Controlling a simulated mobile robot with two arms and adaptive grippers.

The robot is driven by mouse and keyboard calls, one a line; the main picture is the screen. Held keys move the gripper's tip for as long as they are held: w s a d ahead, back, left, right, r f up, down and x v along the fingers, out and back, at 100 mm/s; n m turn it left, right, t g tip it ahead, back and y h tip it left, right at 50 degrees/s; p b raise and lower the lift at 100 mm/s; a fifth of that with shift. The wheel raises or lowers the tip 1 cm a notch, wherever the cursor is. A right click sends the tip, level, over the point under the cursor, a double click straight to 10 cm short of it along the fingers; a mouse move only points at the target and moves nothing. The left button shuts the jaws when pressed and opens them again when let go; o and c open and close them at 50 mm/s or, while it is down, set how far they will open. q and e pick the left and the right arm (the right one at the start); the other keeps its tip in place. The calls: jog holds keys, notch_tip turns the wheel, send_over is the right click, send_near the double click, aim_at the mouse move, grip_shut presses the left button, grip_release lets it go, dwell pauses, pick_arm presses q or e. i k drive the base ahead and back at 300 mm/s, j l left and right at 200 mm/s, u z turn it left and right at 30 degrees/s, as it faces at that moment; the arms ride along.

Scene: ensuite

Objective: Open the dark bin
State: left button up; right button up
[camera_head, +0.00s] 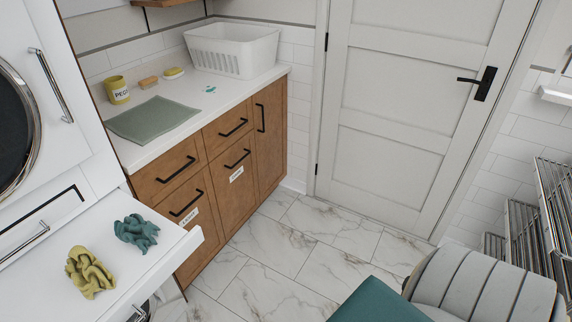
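A wooden cabinet (208,188) stands under the white counter, with all its fronts shut. Its two lower fronts carry small white labels and black bar handles. One labelled front (190,232) is at the left, nearer me. The other labelled front (236,190) is in the middle. The label writing is too small to read surely, so I cannot tell which one is the dark bin. Neither of my grippers is in view.
A pulled-out white shelf (110,296) at lower left holds yellow (89,272) and teal (136,231) crumpled cloths, close to the left front. Marble floor (281,243) before the cabinet is clear. A grey ribbed object (483,287) stands at lower right. The white door (400,120) is shut.

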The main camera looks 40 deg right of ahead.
aim_at(234, 176)
jog(key=z, duration=1)
jog(key=u, duration=0.45)
jog(key=i+l+u, duration=0.15)
jog(key=l+u, duration=0.15)
jog(key=i+l+u, duration=0.1)
jog(key=l+u, duration=0.2)
jog(key=l, duration=0.15)
jog(key=l+u, duration=0.3)
jog(key=i+l, duration=0.05)
jog(key=l, duration=0.05)
